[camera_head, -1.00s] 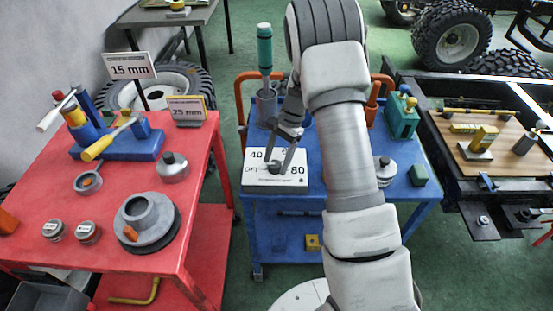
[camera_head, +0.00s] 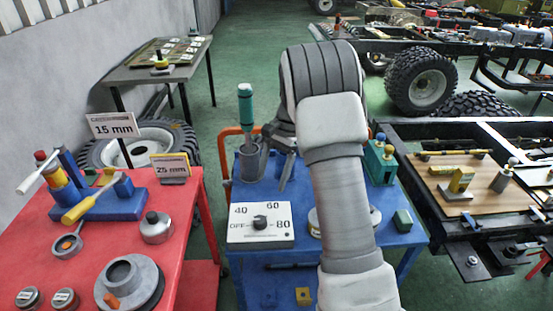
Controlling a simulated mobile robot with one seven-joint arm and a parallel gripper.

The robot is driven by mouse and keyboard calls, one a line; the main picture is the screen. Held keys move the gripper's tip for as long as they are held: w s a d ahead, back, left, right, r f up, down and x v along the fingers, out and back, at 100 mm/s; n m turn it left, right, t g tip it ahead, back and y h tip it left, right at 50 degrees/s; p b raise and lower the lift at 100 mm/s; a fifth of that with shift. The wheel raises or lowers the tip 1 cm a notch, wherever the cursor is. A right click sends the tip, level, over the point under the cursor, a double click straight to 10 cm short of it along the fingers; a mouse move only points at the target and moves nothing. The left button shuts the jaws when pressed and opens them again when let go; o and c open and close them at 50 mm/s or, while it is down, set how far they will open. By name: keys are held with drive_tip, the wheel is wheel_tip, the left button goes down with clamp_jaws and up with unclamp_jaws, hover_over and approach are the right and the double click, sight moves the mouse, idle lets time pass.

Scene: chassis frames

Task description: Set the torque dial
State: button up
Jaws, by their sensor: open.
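The torque dial is a dark knob (camera_head: 260,222) on a white plate (camera_head: 242,238) marked OFF, 40, 60 and 80. The plate lies at the front left of the blue cart (camera_head: 300,262). The knob is in clear view, and its pointer is too small to read surely. My gripper (camera_head: 275,180) is open, behind and above the plate, apart from the knob. Its fingers point down beside the green-handled tool, and my arm hides part of the cart's right side.
A green-handled tool (camera_head: 246,105) stands upright in a grey holder at the cart's back left. A teal block (camera_head: 380,165) stands at the back right. A red table (camera_head: 180,245) with tools and signs is on the left. A black frame with a wooden board (camera_head: 485,180) is on the right.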

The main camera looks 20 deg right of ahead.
drive_tip(key=shift+v, duration=2.3)
drive_tip(key=s+a+r+n+t+h, duration=0.1)
drive_tip(key=s+a+r+n+t, duration=0.15)
drive_tip(key=s+r, duration=0.45)
drive_tip(key=s+a+r+n+t+h, duration=0.1)
drive_tip(key=s+a+r+n, duration=0.15)
drive_tip(key=s+r, duration=0.4)
drive_tip(key=s+a+n+t+h+p, duration=0.1)
drive_tip(key=s+n+t, duration=0.3)
drive_tip(key=s, duration=1.1)
drive_tip(key=shift+s+r+n+h, duration=0.25)
drive_tip(key=shift+n+h, duration=0.15)
drive_tip(key=shift+n, duration=1)
